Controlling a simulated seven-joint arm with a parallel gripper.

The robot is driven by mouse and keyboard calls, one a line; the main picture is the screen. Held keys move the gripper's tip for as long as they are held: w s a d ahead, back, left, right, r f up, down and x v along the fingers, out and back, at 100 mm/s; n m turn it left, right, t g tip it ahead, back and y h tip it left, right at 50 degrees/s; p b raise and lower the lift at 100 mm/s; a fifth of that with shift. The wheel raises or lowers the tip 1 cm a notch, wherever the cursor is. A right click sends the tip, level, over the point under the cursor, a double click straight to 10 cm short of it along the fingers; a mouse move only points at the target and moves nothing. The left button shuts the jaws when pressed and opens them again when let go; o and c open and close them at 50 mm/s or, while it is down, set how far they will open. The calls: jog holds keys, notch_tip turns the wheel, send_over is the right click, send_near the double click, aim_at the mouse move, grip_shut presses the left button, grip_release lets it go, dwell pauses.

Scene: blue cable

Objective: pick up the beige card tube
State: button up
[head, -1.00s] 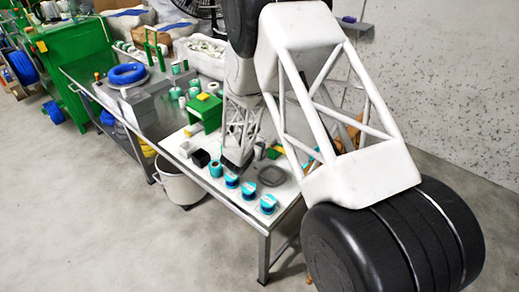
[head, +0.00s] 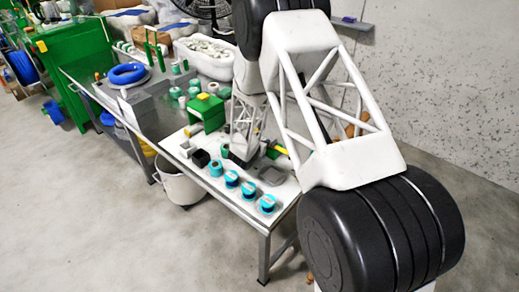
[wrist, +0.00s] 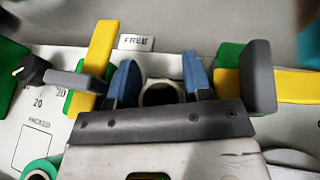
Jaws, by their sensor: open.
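In the wrist view, a short round tube (wrist: 160,92) with a dark hollow opening sits between my fingers. Its rim is pale, and I take it for the beige card tube. My gripper (wrist: 161,80) is open, with one blue finger on each side of the tube. I cannot tell whether either finger touches it. The gripper's dark crossbar hides the tube's near part. In the head view, my gripper (head: 243,156) is low over the white bench top, and I cannot make out the tube there.
Yellow-and-green tools with grey ends flank my gripper at left (wrist: 95,65) and right (wrist: 244,80) in the wrist view. In the head view, several teal spools (head: 248,189) line the bench's front edge. A grey tray (head: 271,175) and green box (head: 207,112) are close by.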

jog(key=c, duration=0.6)
jog(key=shift+o, duration=0.2)
jog(key=shift+r, duration=0.15)
jog(key=shift+r, duration=4.85)
